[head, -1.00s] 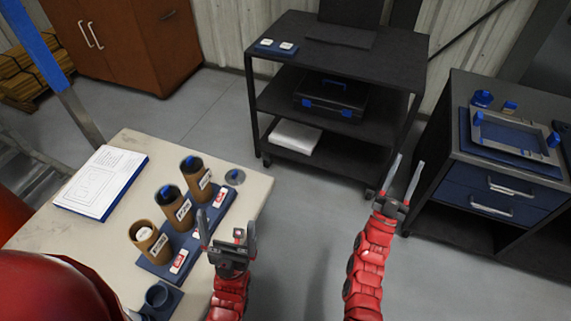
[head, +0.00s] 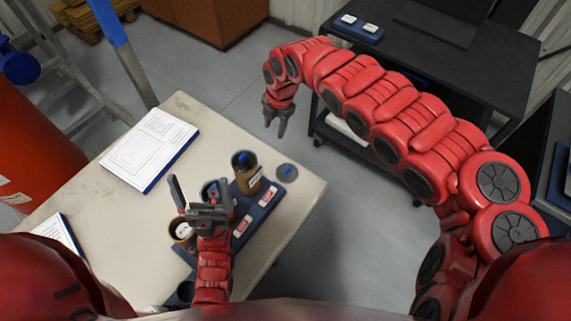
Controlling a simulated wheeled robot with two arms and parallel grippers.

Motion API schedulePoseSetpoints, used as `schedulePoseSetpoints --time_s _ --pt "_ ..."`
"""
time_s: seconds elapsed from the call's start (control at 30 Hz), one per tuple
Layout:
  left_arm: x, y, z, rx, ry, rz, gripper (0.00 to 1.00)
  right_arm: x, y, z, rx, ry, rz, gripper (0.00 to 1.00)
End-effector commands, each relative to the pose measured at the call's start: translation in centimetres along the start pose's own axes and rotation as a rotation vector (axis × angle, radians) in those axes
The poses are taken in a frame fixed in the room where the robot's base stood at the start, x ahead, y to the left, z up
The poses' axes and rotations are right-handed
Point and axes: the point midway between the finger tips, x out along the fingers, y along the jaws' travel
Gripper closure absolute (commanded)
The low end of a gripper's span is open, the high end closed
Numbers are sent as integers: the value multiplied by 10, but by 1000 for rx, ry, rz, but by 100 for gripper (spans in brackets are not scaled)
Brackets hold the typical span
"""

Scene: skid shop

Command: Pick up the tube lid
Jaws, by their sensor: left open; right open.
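The tube lid (head: 287,172) is a round grey disc with a small blue knob. It lies flat near the table's right edge, beside the far end of a blue rack (head: 264,208). Several brown tubes stand in the rack; the far tube (head: 246,178) has something blue in its mouth. My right gripper (head: 276,130) is open and empty, beyond the lid in the picture and apart from it. My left gripper (head: 201,186) is open above the nearer tubes and partly hides them. Nothing shows between its fingers.
A drawing board (head: 150,148) lies on the pale table (head: 180,115) to the left. A black shelf cart (head: 440,55) stands behind my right arm. A ladder and a red object (head: 40,150) are at the left.

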Motion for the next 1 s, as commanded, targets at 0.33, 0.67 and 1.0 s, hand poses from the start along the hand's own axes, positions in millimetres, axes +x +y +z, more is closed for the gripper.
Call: schedulePoseSetpoints --time_s 0.33,0.67,1.0 --pt "12 -1 -2 0 0 0 0 30 -51 1 -81 -8 -162 50" --pt "21 -1 -4 0 0 0 0 99 -60 3 -79 -8 -154 50" --pt "25 -1 -4 0 0 0 0 120 -63 5 -78 -12 -151 50"
